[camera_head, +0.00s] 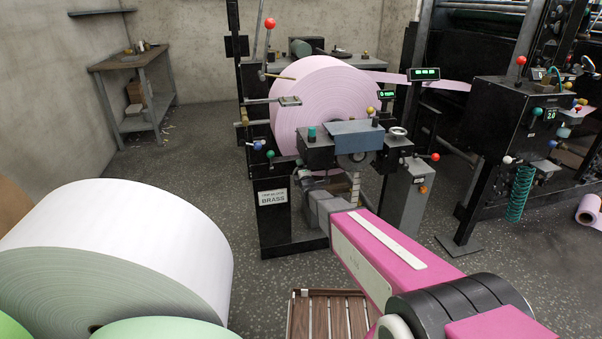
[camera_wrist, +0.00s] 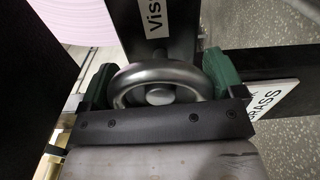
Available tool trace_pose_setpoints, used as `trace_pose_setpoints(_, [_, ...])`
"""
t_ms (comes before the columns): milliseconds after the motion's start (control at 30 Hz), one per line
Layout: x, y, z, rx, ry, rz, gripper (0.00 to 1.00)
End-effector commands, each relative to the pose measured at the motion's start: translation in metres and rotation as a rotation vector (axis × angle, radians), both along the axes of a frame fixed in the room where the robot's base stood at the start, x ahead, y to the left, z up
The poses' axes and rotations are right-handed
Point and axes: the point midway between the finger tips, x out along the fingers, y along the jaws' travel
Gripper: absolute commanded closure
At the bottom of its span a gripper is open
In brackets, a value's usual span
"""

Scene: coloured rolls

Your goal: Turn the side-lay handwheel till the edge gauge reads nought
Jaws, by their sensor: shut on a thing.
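In the wrist view, a round steel handwheel (camera_wrist: 158,84) with a central hub sits between the two green fingers of my gripper (camera_wrist: 160,80). The fingers are shut on its rim from both sides. In the head view, my pink arm reaches to the lower front of the black roll stand (camera_head: 272,230); the held wheel cannot be made out there. A green-lit display (camera_head: 424,73) stands by the pink web, and a smaller one (camera_head: 388,94) is below it. Their digits are too small to read surely, and I cannot tell which is the edge gauge.
A pink roll (camera_head: 325,105) is mounted on the stand. A "BRASS" label (camera_head: 272,198) is beside my gripper. Another box (camera_head: 551,114) shows 2.0 at right. A large white roll (camera_head: 120,240) fills the lower left, with a slatted wooden pallet (camera_head: 318,315) nearby.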

Motion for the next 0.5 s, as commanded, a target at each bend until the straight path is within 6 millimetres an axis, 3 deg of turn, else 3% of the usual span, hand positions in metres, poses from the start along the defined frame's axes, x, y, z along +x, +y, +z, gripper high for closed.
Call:
trace_pose_setpoints(367, [-0.001,0.0001,-0.001,-0.005,0.003,0.001,0.36])
trace_pose_setpoints(400, [-0.001,0.0001,-0.0009,-0.005,0.003,0.001,0.03])
trace_pose_setpoints(500, [-0.0009,0.0001,-0.0007,-0.005,0.002,0.0,0.0])
